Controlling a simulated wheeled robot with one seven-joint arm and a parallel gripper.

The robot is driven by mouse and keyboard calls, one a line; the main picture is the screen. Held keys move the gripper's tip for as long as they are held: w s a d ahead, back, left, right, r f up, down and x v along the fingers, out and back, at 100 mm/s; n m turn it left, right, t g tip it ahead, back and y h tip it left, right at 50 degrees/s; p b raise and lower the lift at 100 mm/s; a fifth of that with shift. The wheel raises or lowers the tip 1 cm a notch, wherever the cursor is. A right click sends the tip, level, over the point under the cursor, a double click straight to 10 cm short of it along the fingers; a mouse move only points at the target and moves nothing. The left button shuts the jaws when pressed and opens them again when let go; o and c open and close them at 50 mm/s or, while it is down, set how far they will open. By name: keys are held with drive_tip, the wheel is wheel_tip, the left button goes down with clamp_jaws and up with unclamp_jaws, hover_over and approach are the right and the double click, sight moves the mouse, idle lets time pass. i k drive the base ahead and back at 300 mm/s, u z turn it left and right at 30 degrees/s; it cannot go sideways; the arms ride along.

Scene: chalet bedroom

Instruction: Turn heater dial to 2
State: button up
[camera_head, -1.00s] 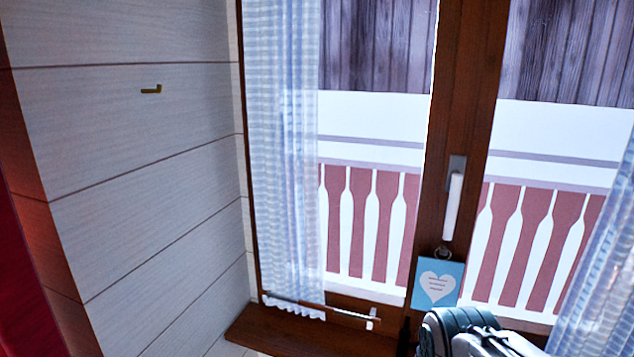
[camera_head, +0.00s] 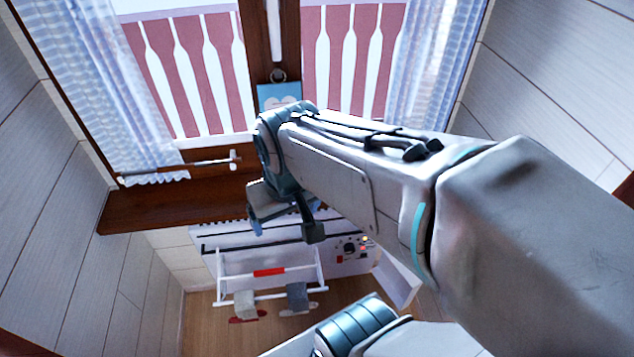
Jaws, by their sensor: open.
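The white heater (camera_head: 240,250) stands low against the wall under the window. Its control panel with a dark round dial (camera_head: 349,249) is at its right end, with small lit lamps beside it. The number the dial points to is too small to read. My gripper (camera_head: 283,232) hangs from the end of my arm in front of the window sill, up and to the left of the dial in the picture. It is open, holds nothing that I can see, and is apart from the dial. My arm covers part of the heater's top.
A white rail with a red label (camera_head: 270,272) runs along the heater's front, with grey and dark cloths (camera_head: 297,296) hanging on it. A brown sill (camera_head: 150,209) juts out above the heater. Curtains (camera_head: 95,90) flank the window. Wood floor (camera_head: 205,325) is bare at the lower left.

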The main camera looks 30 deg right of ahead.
sight(349, 248)
drive_tip(key=z, duration=0.95)
drive_tip(key=k, duration=0.6)
drive_tip(key=u, duration=0.75)
